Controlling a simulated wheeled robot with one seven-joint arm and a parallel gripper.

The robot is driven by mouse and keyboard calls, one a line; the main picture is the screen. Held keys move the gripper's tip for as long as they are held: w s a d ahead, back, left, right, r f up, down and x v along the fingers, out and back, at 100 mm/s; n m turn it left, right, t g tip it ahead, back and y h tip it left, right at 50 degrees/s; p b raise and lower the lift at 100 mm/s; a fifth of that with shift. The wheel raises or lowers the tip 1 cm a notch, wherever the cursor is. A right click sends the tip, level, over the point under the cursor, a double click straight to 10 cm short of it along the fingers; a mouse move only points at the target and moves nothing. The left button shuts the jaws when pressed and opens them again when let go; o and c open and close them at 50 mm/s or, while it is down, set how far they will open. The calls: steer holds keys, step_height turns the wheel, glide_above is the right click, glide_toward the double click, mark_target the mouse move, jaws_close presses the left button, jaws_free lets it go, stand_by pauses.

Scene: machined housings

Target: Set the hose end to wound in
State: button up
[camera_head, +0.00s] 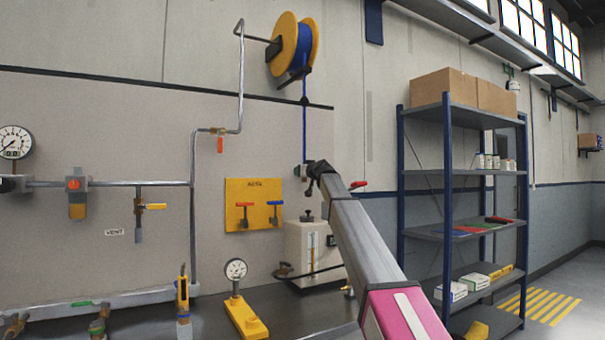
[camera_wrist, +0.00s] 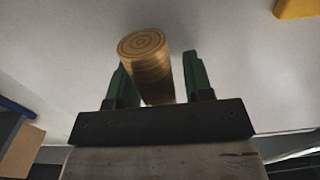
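The hose reel (camera_head: 292,44) is yellow with blue hose on it, high on the wall. The blue hose (camera_head: 304,135) hangs straight down from it, with a dark stop (camera_head: 304,101) partway. The hose's lower end (camera_head: 301,171) is beside my gripper (camera_head: 312,174), which is small and partly hidden here. In the wrist view, a brass-coloured ringed cylinder (camera_wrist: 147,62), apparently the hose end, stands between the two green fingers of my gripper (camera_wrist: 160,78). It overlaps the left finger; a gap shows before the right finger, so the fingers look open around it.
A yellow panel (camera_head: 254,204) with red and blue valve handles is on the wall at left. A pipe (camera_head: 193,150) runs up the wall. A blue shelf rack (camera_head: 447,190) with boxes stands at right.

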mark_target(299, 148)
jaws_close()
step_height(299, 148, up, 11)
steer(key=shift+f, duration=0.15)
steer(key=shift+o, duration=1.2)
jaws_free()
steer(key=shift+s+d+f, duration=0.1)
steer(key=shift+s+d, duration=0.2)
steer(key=shift+s, duration=0.25)
steer(key=v, duration=0.9)
steer(key=shift+s+d, duration=0.2)
